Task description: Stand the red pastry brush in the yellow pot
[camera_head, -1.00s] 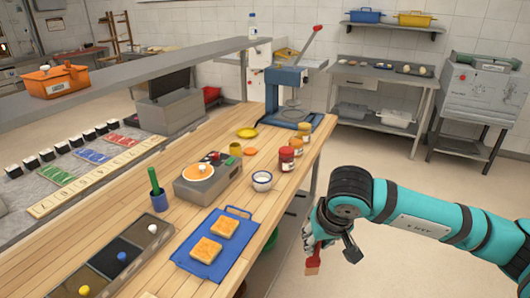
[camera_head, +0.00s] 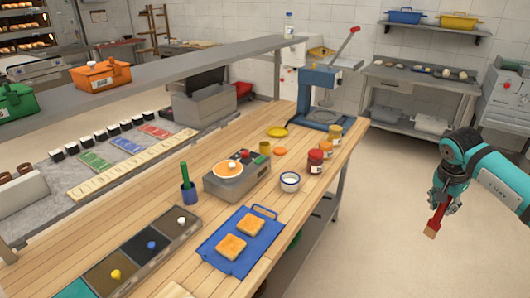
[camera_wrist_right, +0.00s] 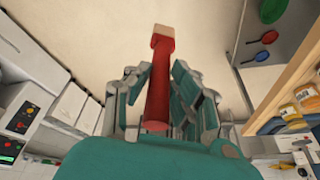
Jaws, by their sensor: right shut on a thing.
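The red pastry brush (camera_head: 436,218) is held in my right gripper (camera_head: 442,200), out over the floor to the right of the wooden counter. The brush hangs tilted, its pale end lowest. In the right wrist view the gripper (camera_wrist_right: 158,100) is shut on the red handle (camera_wrist_right: 159,90), and the brush's pale end points away from the palm. The small yellow pot (camera_head: 265,148) stands on the counter behind the grey scale, well to the left of the gripper. My left gripper is not in view.
A blue pot (camera_head: 188,195) with a green-handled tool stands on the counter (camera_head: 190,240). The grey scale (camera_head: 236,180), a white bowl (camera_head: 290,182), several jars (camera_head: 315,161) and a blue tray (camera_head: 218,262) with toast are nearby. Open floor lies right of the counter.

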